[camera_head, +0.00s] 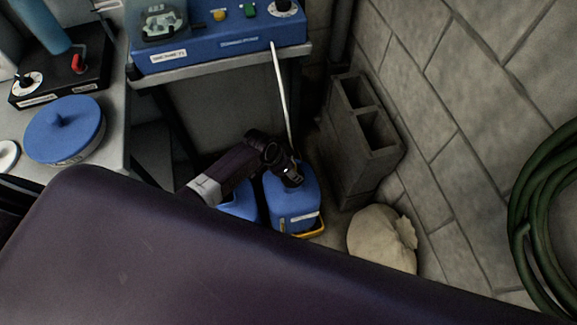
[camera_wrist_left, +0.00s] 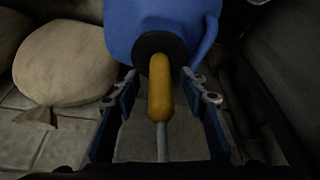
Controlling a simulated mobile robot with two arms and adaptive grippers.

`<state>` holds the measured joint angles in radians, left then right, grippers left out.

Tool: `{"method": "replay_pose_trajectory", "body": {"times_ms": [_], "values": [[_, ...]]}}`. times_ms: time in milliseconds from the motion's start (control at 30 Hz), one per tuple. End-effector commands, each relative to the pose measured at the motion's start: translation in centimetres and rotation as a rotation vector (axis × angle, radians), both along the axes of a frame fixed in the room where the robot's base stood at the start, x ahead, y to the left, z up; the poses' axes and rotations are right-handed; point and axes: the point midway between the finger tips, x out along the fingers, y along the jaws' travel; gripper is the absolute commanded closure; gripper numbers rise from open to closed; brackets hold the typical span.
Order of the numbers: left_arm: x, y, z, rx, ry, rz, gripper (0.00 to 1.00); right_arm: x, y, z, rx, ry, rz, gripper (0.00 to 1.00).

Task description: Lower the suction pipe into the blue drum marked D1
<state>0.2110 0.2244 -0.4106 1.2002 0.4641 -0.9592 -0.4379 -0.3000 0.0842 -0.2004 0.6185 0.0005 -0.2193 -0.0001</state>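A blue drum (camera_head: 292,208) stands on the floor with a pale label too small to read, so I cannot tell whether it is D1. My left gripper (camera_head: 290,174) is over its top. In the left wrist view the drum (camera_wrist_left: 185,18) shows a round dark mouth. The suction pipe (camera_head: 281,92) slants down from the bench to my gripper; in the wrist view its yellow part (camera_wrist_left: 160,88) and grey rod (camera_wrist_left: 161,140) lie between my left fingers (camera_wrist_left: 160,75), with gaps on both sides. Its end overlaps the mouth; whether it is inside is unclear. My right gripper is out of view.
A second blue drum (camera_head: 240,204) stands close on the left. A concrete block (camera_head: 358,150) and a pale sack (camera_head: 378,238) are to the right, near the wall. A blue pump unit (camera_head: 215,48) sits on the bench above. A green hose (camera_head: 525,210) hangs at far right.

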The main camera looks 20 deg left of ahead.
Motion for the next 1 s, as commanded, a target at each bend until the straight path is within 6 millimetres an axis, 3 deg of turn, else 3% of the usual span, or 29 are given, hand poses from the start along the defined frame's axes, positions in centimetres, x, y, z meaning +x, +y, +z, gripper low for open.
{"method": "replay_pose_trajectory", "body": {"times_ms": [267, 700, 1000], "values": [[-0.9, 0.7, 2.8, 0.001, -0.002, -0.001, 0.6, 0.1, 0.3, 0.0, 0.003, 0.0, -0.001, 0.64], [-3.0, 2.4, 9.3, 0.001, -0.003, 0.0, 0.6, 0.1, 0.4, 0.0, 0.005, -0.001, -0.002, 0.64], [-3.6, 2.7, 10.9, 0.0, 0.0, -0.001, 0.6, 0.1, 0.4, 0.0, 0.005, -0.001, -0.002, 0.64]]}}
